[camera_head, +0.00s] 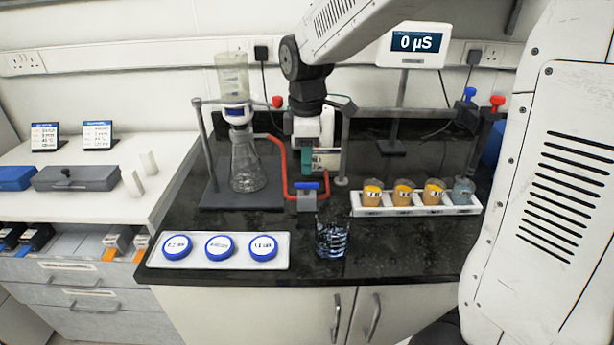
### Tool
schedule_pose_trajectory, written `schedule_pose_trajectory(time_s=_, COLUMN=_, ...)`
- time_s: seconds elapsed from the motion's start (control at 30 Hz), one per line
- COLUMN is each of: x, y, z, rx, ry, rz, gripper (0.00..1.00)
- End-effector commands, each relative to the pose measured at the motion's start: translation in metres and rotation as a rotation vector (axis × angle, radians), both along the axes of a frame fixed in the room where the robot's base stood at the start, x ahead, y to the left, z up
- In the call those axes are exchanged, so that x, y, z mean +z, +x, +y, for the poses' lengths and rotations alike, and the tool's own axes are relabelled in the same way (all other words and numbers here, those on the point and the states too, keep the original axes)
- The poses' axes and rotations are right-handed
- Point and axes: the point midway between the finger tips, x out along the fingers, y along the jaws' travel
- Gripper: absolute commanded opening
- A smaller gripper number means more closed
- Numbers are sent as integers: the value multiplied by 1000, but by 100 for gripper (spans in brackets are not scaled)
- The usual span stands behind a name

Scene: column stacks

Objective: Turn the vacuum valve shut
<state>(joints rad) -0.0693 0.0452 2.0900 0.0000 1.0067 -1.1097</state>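A valve with a blue lever (307,186) sits on a small grey block (307,202) on the black bench top, and a red tube (283,165) runs to it. The lever lies roughly crosswise in the picture. My gripper (308,168) points down just above and behind the valve, apart from the lever as far as I can see. Teal finger pads show at its end, but the gap between the fingers is not clear. A glass flask (246,165) with a filter funnel (233,80) stands at the left on a dark stand.
A glass beaker (332,238) stands close in front of the valve. A white tray (218,262) with blue-lidded dishes is front left. A white rack (415,209) with several labelled cups is right. Blue (469,93) and red (497,102) taps and a meter (414,45) stand behind.

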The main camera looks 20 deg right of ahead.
Motion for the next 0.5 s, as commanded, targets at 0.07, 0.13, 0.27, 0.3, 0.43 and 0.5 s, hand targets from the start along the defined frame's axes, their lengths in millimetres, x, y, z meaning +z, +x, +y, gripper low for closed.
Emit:
schedule_pose_trajectory(time_s=0.07, x=-17, y=-1, z=0, rx=0, ry=0, rz=4, gripper=33)
schedule_pose_trajectory(time_s=0.13, x=-28, y=-1, z=0, rx=-1, ry=-1, rz=4, gripper=33)
schedule_pose_trajectory(time_s=0.27, x=-44, y=0, z=0, rx=-1, ry=-1, rz=1, gripper=33)
schedule_pose_trajectory(time_s=0.3, x=-47, y=0, z=0, rx=-1, ry=-1, rz=1, gripper=33)
schedule_pose_trajectory(time_s=0.43, x=-53, y=0, z=0, rx=-1, ry=0, rz=0, gripper=33)
schedule_pose_trajectory(time_s=0.5, x=-54, y=0, z=0, rx=-1, ry=0, rz=-1, gripper=33)
